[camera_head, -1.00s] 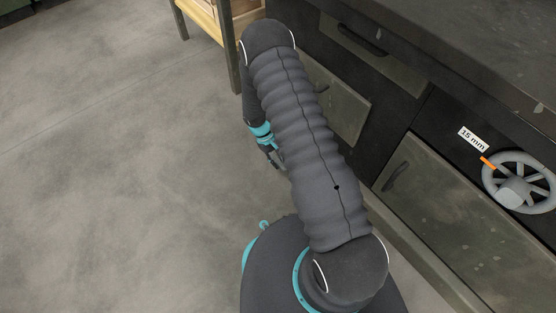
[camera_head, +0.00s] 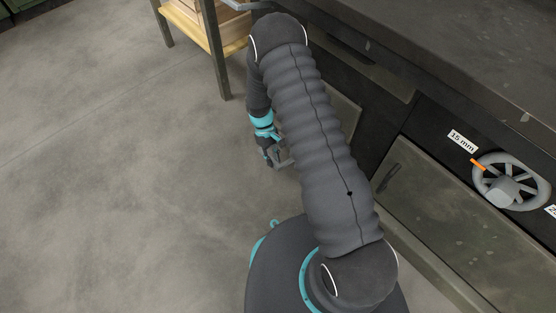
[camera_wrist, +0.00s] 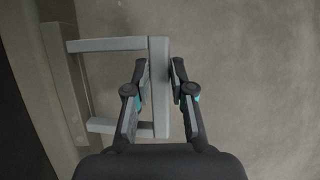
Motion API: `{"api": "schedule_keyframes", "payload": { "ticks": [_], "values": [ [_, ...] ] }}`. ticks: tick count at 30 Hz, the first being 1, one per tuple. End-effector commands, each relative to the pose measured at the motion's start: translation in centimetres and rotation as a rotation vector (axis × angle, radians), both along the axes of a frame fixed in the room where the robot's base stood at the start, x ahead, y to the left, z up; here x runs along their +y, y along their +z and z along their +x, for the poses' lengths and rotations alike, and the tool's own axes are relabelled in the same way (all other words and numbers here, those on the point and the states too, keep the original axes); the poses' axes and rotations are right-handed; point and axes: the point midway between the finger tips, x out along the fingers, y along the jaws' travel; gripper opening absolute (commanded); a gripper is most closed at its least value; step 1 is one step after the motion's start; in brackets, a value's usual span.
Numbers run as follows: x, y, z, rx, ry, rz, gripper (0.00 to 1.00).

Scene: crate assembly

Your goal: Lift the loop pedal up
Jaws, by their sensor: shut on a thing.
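The loop pedal (camera_wrist: 158,87) is a flat grey bar with two side arms reaching left to the cabinet base, seen in the wrist view. My gripper (camera_wrist: 160,68) has one finger on each side of the bar and is shut on it. In the head view, my gripper (camera_head: 268,152) is low beside the cabinet, partly behind my arm. A small grey part of the pedal (camera_head: 284,158) shows next to it.
The dark workbench cabinet (camera_head: 425,165) fills the right side, with a grey handwheel (camera_head: 512,181) and a "15 mm" label (camera_head: 462,140). A wooden shelf stand (camera_head: 212,35) is at the back. Open concrete floor (camera_head: 110,170) lies left.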

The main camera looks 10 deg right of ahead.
Motion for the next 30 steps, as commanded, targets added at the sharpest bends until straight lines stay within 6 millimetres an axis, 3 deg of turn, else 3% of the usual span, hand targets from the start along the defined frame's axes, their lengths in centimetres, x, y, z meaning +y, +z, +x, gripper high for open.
{"api": "schedule_keyframes", "payload": {
  "ticks": [11, 12, 14, 25, 30],
  "values": [
    [-1.1, 0.5, 0.4, -0.004, -0.010, -0.005, 0.00],
    [-1.2, 0.5, 0.4, -0.004, -0.010, -0.005, 0.33],
    [-1.1, 0.5, 0.4, -0.004, -0.010, -0.005, 0.46],
    [-0.3, 0.6, 0.3, -0.003, 0.002, -0.003, 0.46],
    [-0.2, 1.8, 0.8, -0.006, 0.001, -0.002, 0.46]
  ]
}}
